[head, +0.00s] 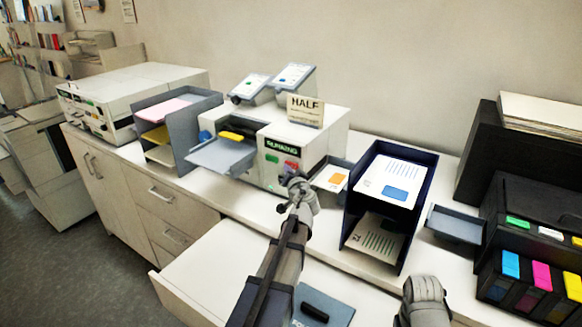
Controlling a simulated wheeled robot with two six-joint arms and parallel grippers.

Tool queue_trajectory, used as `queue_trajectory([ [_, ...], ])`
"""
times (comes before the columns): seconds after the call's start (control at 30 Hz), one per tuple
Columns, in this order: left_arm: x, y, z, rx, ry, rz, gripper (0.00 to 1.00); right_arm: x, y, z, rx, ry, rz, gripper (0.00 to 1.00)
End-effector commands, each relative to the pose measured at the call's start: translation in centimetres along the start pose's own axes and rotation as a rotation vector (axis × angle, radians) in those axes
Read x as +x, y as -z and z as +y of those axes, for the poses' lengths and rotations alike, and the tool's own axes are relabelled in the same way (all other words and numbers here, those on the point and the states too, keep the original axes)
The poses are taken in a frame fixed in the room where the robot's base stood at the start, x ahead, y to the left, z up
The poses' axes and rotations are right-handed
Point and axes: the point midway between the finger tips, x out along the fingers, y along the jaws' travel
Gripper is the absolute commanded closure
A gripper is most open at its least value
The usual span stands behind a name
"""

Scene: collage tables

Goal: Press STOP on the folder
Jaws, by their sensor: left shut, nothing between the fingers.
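The folder (332,137) is a white machine in the middle of the counter. Its dark panel (282,147) reads RUNNING in green. A red button (291,164) sits below the panel, with a small green one (271,157) to its left. A sign reading HALF (305,111) stands on top. My left gripper (294,182) is shut and empty, in front of the folder's face just below the red button. I cannot tell whether it touches the machine. My right arm's grey end (427,301) shows at the bottom right; its fingers cannot be made out.
A grey tray (221,155) with a yellow piece juts from the folder's left. A dark blue rack (402,207) with printed sheets stands on the right. A black printer (525,190) with coloured cartridges is further right. A grey paper rack (190,128) stands left. An open drawer lies below.

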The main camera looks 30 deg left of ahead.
Motion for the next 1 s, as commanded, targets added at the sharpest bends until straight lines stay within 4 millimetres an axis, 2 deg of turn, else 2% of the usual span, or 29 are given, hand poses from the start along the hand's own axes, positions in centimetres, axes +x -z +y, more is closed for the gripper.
queue_trajectory([
  [1.0,0.68,0.51,0.51,0.000,0.000,0.000,1.00,0.00,0.00,0.00,0.000,0.000,0.000,1.00],
])
